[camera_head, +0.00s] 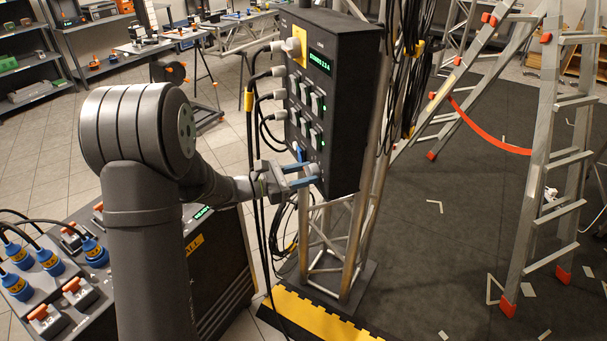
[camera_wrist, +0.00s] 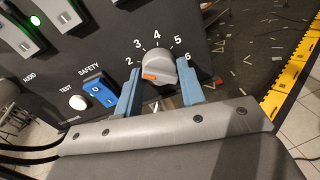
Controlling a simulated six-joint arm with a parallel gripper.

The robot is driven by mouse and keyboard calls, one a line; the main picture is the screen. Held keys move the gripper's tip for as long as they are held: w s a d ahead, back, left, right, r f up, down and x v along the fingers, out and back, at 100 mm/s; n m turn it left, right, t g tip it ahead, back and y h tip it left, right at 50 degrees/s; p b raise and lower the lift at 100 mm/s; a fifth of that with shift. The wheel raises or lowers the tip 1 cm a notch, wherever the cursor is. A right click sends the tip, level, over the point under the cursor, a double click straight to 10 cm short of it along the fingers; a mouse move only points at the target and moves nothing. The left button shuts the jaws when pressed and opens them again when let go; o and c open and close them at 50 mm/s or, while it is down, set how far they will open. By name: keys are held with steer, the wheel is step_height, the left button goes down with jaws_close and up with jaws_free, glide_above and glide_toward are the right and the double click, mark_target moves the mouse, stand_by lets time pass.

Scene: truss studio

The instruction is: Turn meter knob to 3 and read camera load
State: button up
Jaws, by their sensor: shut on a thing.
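The meter knob (camera_wrist: 158,66) is a round grey dial on the dark panel face. The numbers 2 to 6 are printed in an arc around it. Its orange mark is toward the left, nearest the 2; the exact setting is hard to tell. My gripper (camera_wrist: 160,84) has its blue fingers on either side of the knob and is shut on it. In the head view, my gripper (camera_head: 306,176) reaches the lower part of the black power box (camera_head: 352,110). A green display (camera_head: 320,62) is lit near the box's top; its text is too small to read surely.
Beside the knob are a blue safety rocker switch (camera_wrist: 100,92) and a white test button (camera_wrist: 78,102). Black cables (camera_head: 253,120) hang at the box's left. The truss stand (camera_head: 345,245) is below, and a ladder (camera_head: 545,150) stands at right.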

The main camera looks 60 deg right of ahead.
steer(key=m, duration=0.6)
steer(key=shift+r, duration=0.15)
stand_by(0.4)
steer(key=o, duration=1)
steer(key=shift+c, duration=0.2)
steer(key=v, duration=1.7)
steer(key=shift+a+r, duration=0.2)
steer(key=shift+r, duration=0.05)
steer(key=shift+w+a, duration=0.15)
steer(key=shift+w, duration=0.15)
steer(key=v, duration=1.4)
steer(key=shift+r, duration=0.2)
stand_by(2.0)
